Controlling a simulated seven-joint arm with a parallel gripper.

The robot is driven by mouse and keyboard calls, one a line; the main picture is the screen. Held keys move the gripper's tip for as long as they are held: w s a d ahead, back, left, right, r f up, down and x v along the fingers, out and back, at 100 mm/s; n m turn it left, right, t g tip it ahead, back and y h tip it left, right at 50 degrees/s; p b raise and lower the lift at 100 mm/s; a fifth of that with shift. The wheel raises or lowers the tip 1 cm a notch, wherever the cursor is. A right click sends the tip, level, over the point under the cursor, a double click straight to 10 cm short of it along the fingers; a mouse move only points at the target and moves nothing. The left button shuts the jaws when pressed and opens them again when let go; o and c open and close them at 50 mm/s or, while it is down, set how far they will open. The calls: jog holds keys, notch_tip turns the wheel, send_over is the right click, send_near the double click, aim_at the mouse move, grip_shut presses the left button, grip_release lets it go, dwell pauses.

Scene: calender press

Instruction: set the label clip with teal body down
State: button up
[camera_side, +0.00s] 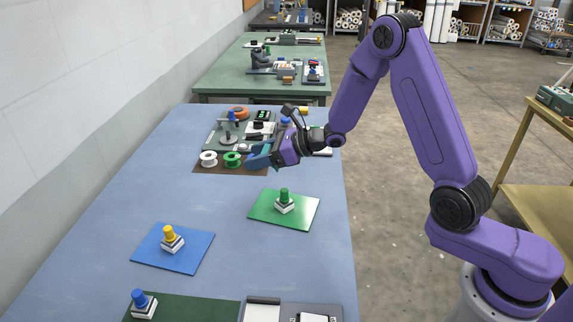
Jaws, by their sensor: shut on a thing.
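My gripper (262,157) reaches in from the right, above the far part of the blue-grey table, beside a brown mat. It is shut, and teal shows at its fingertips. The label clip with teal body is small here and largely hidden by the fingers; I cannot clearly tell its outline from theirs. The gripper appears to be above the table surface, but the gap beneath is hard to judge.
A white spool (208,158) and a green spool (232,159) stand just left of my gripper. Green-knobbed (284,203), yellow-knobbed (171,240) and blue-knobbed (141,305) blocks stand on coloured mats nearer the camera. The blue table (110,200) is bare at left.

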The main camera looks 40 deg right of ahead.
jog(key=s+d+m+t+h, duration=0.15)
jog(key=s+d, duration=0.25)
jog(key=d, duration=0.6)
jog(key=s+d+m+t+h, duration=0.15)
jog(key=s+d, duration=0.35)
jog(key=d, duration=0.5)
jog(key=g, duration=0.1)
send_over(308, 167)
jog(key=shift+m, duration=0.3)
jog(key=f, duration=0.5)
jog(key=s+f, duration=0.1)
jog(key=f, duration=0.2)
jog(key=shift+f, duration=0.25)
jog(key=shift+w+d+f, duration=0.1)
jog(key=shift+w+f, duration=0.45)
jog(key=shift+f, duration=1.55)
jog(key=shift+f, duration=0.1)
jog(key=o, duration=1)
jog(key=shift+o, duration=0.2)
